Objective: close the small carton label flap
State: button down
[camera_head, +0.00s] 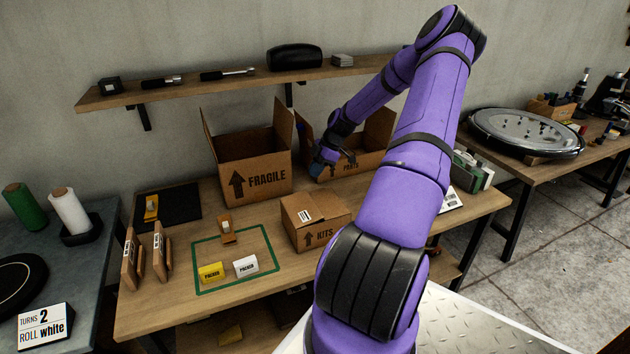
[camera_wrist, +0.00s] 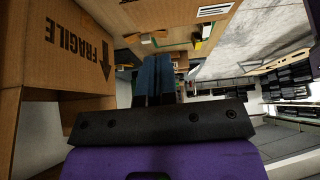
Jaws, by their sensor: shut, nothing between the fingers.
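The small carton marked KITS (camera_head: 316,232) stands on the wooden table, right of the green-outlined area. Its top looks flat, with a white label (camera_head: 304,214) on it; I cannot make out a separate raised flap. In the wrist view a white label (camera_wrist: 214,10) shows on brown cardboard at the top edge. My gripper (camera_head: 322,166) is behind and above this carton, between the FRAGILE carton and the PARTS carton. Its blue fingers (camera_wrist: 154,78) are together and empty, clear of the KITS carton.
The FRAGILE carton (camera_head: 262,182) stands open with raised flaps; in the wrist view it fills the left side (camera_wrist: 65,45). The PARTS carton (camera_head: 372,160) is open behind my arm. A yellow and a white PACKED sign (camera_head: 246,266) sit inside the green outline (camera_head: 205,291). A shelf (camera_head: 215,88) runs above.

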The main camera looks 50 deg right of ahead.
jog(key=v, duration=0.6)
jog(key=g+h, duration=0.4)
jog(key=h, duration=0.3)
send_near(313, 202)
jog(key=f, duration=0.6)
jog(key=shift+s+d+f, duration=0.15)
jog(key=shift+d+f, duration=0.15)
jog(key=shift+f, duration=0.1)
jog(key=shift+d+f, duration=0.1)
jog(key=shift+f, duration=0.25)
jog(key=shift+s+d+f, duration=0.15)
jog(key=shift+f, duration=0.3)
jog(key=shift+r, duration=0.15)
